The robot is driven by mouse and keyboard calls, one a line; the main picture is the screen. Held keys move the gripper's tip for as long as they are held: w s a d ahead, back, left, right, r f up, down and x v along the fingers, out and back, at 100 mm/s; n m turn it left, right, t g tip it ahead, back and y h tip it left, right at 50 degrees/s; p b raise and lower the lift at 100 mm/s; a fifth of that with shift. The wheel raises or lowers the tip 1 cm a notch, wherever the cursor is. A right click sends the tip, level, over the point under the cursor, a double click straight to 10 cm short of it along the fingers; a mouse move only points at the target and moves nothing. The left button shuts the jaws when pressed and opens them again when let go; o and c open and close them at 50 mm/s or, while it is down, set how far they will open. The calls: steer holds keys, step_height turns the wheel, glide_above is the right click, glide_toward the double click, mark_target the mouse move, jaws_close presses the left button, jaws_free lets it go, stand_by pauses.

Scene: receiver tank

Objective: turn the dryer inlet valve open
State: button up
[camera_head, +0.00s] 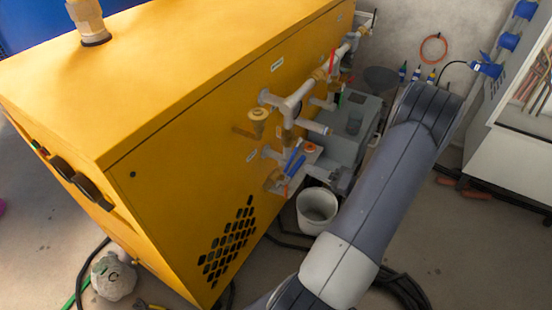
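The yellow cabinet (190,150) fills the left and middle. Pale pipes and fittings (292,104) run along its right side, with small white labels too small to read. A red lever (332,62) and a green lever (341,98) show farther back. A brass-coloured round fitting (258,115) stands nearer. I cannot tell which is the dryer inlet valve or how it is set. My grey arm rises from the bottom to its elbow at upper right. I cannot make out my gripper.
A white bucket (317,209) stands on the floor below the pipes. A grey-green box-shaped unit (350,130) stands behind it. Black hose (405,290) lies near my arm. A white cabinet (510,150) is at right. Floor between it and my arm is partly clear.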

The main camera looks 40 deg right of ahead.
mark_target(294, 155)
steer(key=x, duration=1)
steer(key=shift+p, duration=0.35)
steer(key=shift+c, duration=0.6)
jaws_close()
